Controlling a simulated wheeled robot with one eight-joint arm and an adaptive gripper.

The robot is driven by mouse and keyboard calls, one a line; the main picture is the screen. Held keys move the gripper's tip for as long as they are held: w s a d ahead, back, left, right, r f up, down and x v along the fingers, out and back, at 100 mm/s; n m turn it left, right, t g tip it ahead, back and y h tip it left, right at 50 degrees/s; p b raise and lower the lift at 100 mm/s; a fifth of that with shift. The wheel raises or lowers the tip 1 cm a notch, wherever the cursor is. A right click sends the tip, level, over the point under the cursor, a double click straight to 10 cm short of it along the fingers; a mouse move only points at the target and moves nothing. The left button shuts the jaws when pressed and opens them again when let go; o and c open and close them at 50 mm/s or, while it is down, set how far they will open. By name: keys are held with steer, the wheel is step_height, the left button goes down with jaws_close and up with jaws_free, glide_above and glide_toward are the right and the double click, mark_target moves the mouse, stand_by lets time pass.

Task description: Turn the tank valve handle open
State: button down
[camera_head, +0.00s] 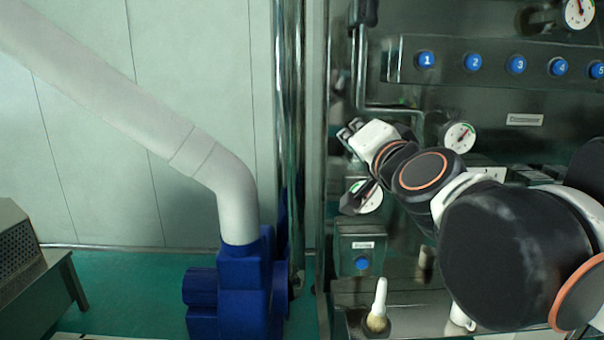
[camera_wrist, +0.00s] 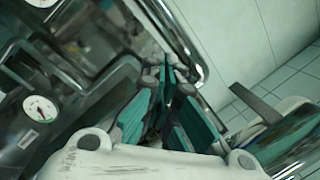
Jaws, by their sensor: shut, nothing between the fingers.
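My gripper (camera_head: 350,132) is in front of the left part of the steel machine panel in the head view. Its fingertips are together in the wrist view (camera_wrist: 166,78), with nothing between them. In the wrist view a flat grey lever (camera_wrist: 255,102) lies right of the fingers and apart from them, near a shiny metal cylinder (camera_wrist: 290,138); I cannot tell for sure that it is the tank valve handle. In the head view a dark lever-like part (camera_head: 355,194) shows below the gripper, and my arm hides much of the panel behind.
Several numbered blue buttons (camera_head: 475,62) line the upper panel. Gauges (camera_head: 459,136) and a bent metal pipe (camera_head: 388,108) are close to my arm. A brush (camera_head: 379,304) stands below. A blue machine with a white duct (camera_head: 235,200) stands left.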

steer(key=s+d+f+n+g+b, duration=0.1)
steer(key=s+f+n+g+b, duration=0.3)
steer(key=f, duration=1)
steer(key=s+d+f+n+g+b, duration=0.15)
steer(key=s+f+n+b, duration=0.35)
steer(key=f, duration=1)
steer(key=s+d+f+g+h+b, duration=0.1)
steer(key=s+d+f, duration=0.3)
steer(key=f, duration=0.5)
steer(key=s+d+f+g+h+b, duration=0.2)
steer(key=s+d+f+g+b, duration=0.1)
steer(key=s+f, duration=0.4)
step_height(320, 180, down, 3)
steer(key=shift+d+r+m+g+b, duration=0.1)
steer(key=shift+d+m+g+b, duration=0.4)
steer(key=shift+g, duration=0.35)
